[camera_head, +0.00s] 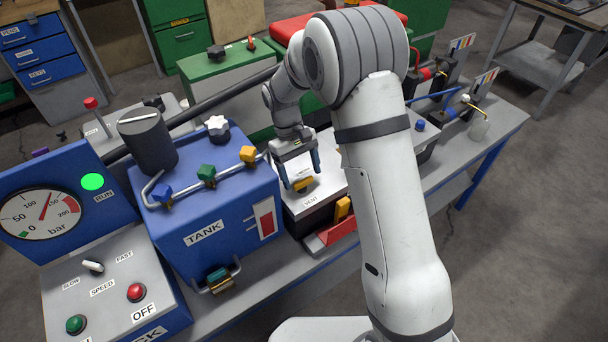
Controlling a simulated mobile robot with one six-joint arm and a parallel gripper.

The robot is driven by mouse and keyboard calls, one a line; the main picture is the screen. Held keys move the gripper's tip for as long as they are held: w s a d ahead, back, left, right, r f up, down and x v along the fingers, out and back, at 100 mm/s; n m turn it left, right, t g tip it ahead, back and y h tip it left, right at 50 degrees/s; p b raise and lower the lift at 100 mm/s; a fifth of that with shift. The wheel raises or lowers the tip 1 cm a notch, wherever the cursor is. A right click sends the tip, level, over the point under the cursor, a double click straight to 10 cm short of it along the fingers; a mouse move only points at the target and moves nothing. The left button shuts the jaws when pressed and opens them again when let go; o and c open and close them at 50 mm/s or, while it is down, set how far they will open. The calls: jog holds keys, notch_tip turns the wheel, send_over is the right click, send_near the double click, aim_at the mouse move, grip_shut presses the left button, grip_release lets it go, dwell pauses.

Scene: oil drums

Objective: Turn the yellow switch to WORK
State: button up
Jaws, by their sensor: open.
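A yellow switch (303,186) sits on the white top of a box (322,190) in the middle of the view. A label (310,201) at its near side seems to read VENT. No WORK label shows; my gripper and arm cover part of the box top. My gripper (302,178) points down over the switch with its blue fingers apart, one to each side of the switch in the picture. I cannot tell whether the fingers touch it.
A blue TANK box (205,234) with a pipe and coloured valve knobs stands close left. A red base (328,238) with a yellow-orange lever (342,208) is in front of the box. A gauge panel (45,214) is at far left. Green boxes (225,95) stand behind.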

jog(key=v, duration=0.6)
jog(key=shift+r, duration=0.25)
jog(key=s+d+r+m+t+y, duration=0.2)
jog(key=s+d+r+m+t, duration=0.1)
jog(key=s+d+r, duration=0.65)
jog(key=s+d+m+t, duration=0.2)
jog(key=s+d, duration=0.2)
jog(key=s, duration=0.3)
jog(key=s+d+r+m+t, duration=0.1)
jog(key=s+d+m, duration=0.1)
jog(key=s, duration=0.4)
jog(key=shift+s+d+t+y, duration=0.3)
jog(key=shift+s+d+t, duration=0.1)
jog(key=shift+d, duration=0.45)
